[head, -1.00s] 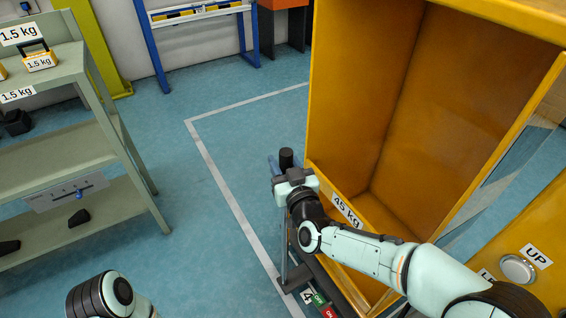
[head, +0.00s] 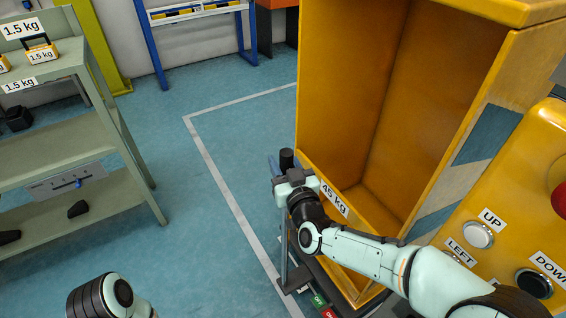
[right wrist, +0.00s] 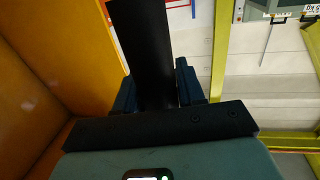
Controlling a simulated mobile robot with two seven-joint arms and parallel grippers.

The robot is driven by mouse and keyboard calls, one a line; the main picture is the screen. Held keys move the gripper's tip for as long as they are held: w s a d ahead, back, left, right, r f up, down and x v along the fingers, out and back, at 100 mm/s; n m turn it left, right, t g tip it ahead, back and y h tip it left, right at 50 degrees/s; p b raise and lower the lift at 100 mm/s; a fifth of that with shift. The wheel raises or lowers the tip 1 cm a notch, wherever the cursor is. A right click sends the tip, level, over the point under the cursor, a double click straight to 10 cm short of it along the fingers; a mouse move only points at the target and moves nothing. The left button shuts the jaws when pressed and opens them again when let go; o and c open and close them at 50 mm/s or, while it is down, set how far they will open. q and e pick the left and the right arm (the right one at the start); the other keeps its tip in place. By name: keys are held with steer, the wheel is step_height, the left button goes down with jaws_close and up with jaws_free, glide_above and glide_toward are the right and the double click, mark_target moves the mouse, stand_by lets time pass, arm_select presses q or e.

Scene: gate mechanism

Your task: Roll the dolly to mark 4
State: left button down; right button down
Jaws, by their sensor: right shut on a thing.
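The dolly (head: 297,273) stands low at the centre, its dark frame partly hidden behind my right arm and the yellow cabinet. Its dark upright handle (head: 286,159) rises at the cabinet's left side. My right gripper (head: 293,180) is shut on the handle just below its top. In the right wrist view the dark handle (right wrist: 149,50) runs between the two fingers (right wrist: 157,90). A tall open yellow cabinet (head: 345,65) labelled 45 kg stands over the dolly. I cannot make out mark 4. My left arm shows at the bottom left, its gripper outside the picture.
A white floor line (head: 223,183) runs left of the dolly, with bare blue floor beyond. A green shelf (head: 75,142) stands at the left. A yellow control panel (head: 500,215) with UP, LEFT and DOWN buttons is close on the right. A blue-legged frame (head: 200,12) stands at the back.

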steer(key=c, duration=0.8)
jaws_free()
steer(key=shift+s+f, duration=0.1)
steer(key=shift+f, duration=0.1)
steer(key=shift+c, duration=0.2)
arm_select(q)
steer(key=shift+s, duration=0.1)
arm_select(e)
steer(key=shift+o, duration=0.3)
steer(key=shift+s+d+r, duration=0.1)
steer(key=shift+d+r, duration=0.05)
arm_select(q)
steer(key=w+r, duration=0.1)
steer(key=p, duration=0.1)
steer(key=w+r+t, duration=0.1)
steer(key=shift+w+d+r, duration=0.25)
steer(key=shift+w+r, duration=0.05)
steer(key=shift+w, duration=0.05)
arm_select(e)
steer(key=v, duration=1.3)
steer(key=shift+s, duration=0.25)
arm_select(q)
steer(key=shift+s, duration=0.1)
